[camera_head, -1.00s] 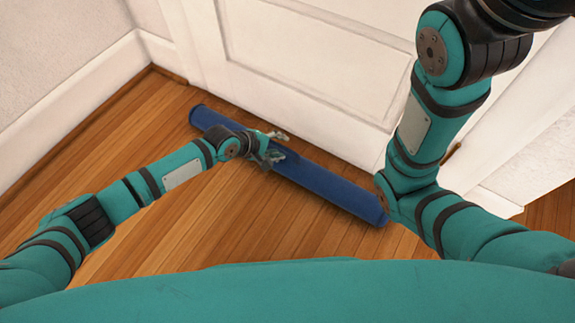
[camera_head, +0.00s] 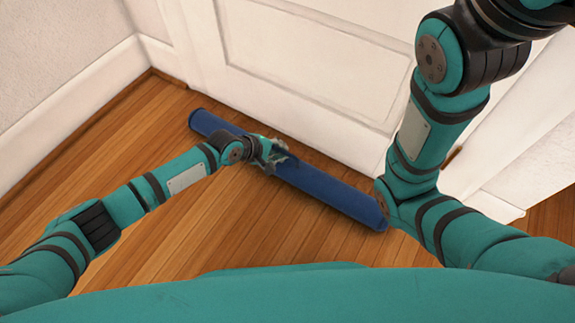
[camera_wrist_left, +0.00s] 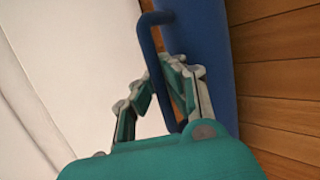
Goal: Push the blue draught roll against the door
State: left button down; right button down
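The blue draught roll (camera_head: 325,190) lies on the wooden floor, roughly along the foot of the white door (camera_head: 305,65). A strip of floor shows between them, wider toward the right. In the left wrist view the roll (camera_wrist_left: 205,35) carries a thin blue loop handle (camera_wrist_left: 150,45). My left gripper (camera_head: 272,156) is at the middle of the roll. In the wrist view its fingers (camera_wrist_left: 165,85) close in on both sides of the handle bar and look shut on it. My right arm crosses the roll's right end; its gripper is out of view.
A white skirting board (camera_head: 75,90) and wall meet the door frame at the left corner. Another white skirting and wall stand at the right. The wooden floor (camera_head: 215,220) in front of the roll is clear.

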aim_at(303, 127)
pick_arm(q)
jog(key=shift+w+r, duration=0.1)
jog(key=shift+r, duration=0.05)
jog(key=w+d+b, duration=0.3)
jog(key=w, duration=0.2)
jog(key=shift+d+b, duration=0.3)
jog(key=shift+b, duration=0.1)
dwell(0.5)
dwell(0.4)
jog(key=shift+w+d+b, duration=0.65)
jog(key=shift+w+b, duration=0.1)
jog(key=shift+b, duration=0.75)
jog(key=shift+w+d+m+g+b, duration=0.3)
jog(key=shift+w+d+m+b, duration=0.15)
jog(key=shift+w, duration=0.25)
jog(key=c, duration=2.1)
grip_release()
jog(key=shift+w, duration=0.1)
